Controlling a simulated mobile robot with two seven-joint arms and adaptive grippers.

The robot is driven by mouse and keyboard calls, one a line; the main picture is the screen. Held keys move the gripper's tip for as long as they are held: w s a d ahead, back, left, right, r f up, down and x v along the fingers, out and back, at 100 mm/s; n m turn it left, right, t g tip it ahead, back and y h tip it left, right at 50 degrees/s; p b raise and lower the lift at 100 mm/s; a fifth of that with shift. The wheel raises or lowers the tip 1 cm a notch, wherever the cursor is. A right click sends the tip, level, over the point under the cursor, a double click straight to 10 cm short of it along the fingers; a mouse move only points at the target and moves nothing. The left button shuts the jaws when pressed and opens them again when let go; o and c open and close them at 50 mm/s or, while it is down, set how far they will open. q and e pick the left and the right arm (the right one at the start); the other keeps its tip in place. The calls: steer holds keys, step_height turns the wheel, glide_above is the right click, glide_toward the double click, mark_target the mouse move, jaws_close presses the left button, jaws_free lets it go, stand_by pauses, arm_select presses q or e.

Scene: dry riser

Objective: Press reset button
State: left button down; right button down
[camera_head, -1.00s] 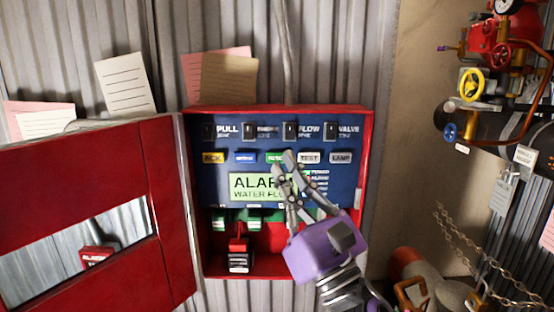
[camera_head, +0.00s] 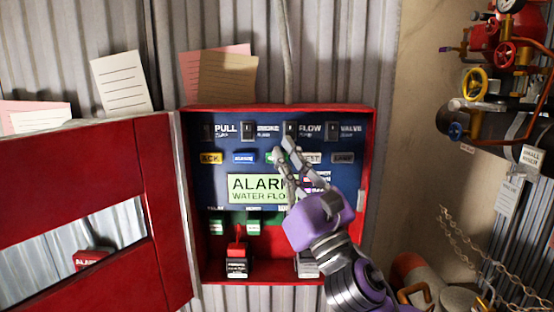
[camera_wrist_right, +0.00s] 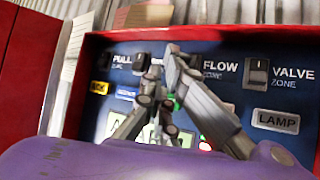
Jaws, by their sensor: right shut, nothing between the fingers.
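The alarm panel (camera_head: 220,175) is a dark blue face inside an open red box. The green reset button (camera_head: 269,157) sits in the button row and is mostly hidden behind my right fingertips; its label cannot be read now. My right gripper (camera_head: 283,149), purple with grey fingers, is shut and empty in front of that button. In the right wrist view the fingers (camera_wrist_right: 165,68) reach up across the panel, with a bit of green beside them. Whether they touch the button cannot be told. My left gripper is not in view.
The yellow ACK button (camera_head: 211,158), a blue button (camera_head: 244,157) and the grey LAMP button (camera_head: 343,158) share the row. The red cabinet door (camera_head: 90,185) stands open at left. Red pipework with a yellow valve wheel (camera_head: 474,84) is at right.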

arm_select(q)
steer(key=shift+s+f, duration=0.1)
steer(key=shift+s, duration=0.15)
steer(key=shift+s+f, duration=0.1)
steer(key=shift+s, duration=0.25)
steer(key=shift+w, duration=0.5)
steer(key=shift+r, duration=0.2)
arm_select(e)
steer(key=shift+w, duration=0.45)
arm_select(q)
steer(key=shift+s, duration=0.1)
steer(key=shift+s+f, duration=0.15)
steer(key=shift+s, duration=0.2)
arm_select(e)
steer(key=shift+w, duration=0.1)
